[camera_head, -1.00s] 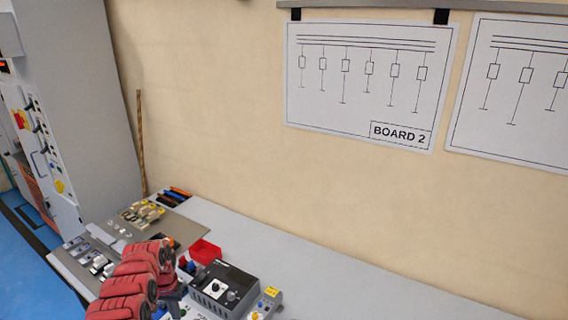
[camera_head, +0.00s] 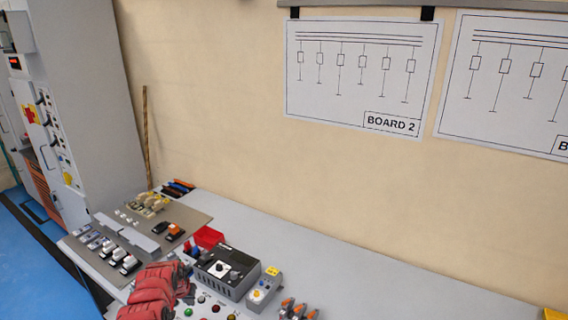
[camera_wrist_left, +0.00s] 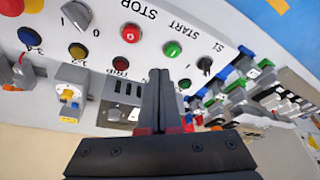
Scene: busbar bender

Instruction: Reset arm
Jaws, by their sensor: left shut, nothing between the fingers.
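My red left arm comes in at the bottom left of the head view, in front of the control panel; its fingers cannot be made out there. In the left wrist view my left gripper (camera_wrist_left: 160,75) shows as two black fingers pressed together with nothing between them. Beyond the fingertips is a white panel with a red STOP button (camera_wrist_left: 131,33), a green START button (camera_wrist_left: 172,49) and a black selector S1 (camera_wrist_left: 205,64). I cannot tell whether the fingers touch anything. My right gripper is in neither view.
A black control box (camera_head: 226,272), a red bin (camera_head: 207,237) and a mat (camera_head: 185,222) with small parts are near the arm. A grey cabinet (camera_head: 90,110) stands at the left.

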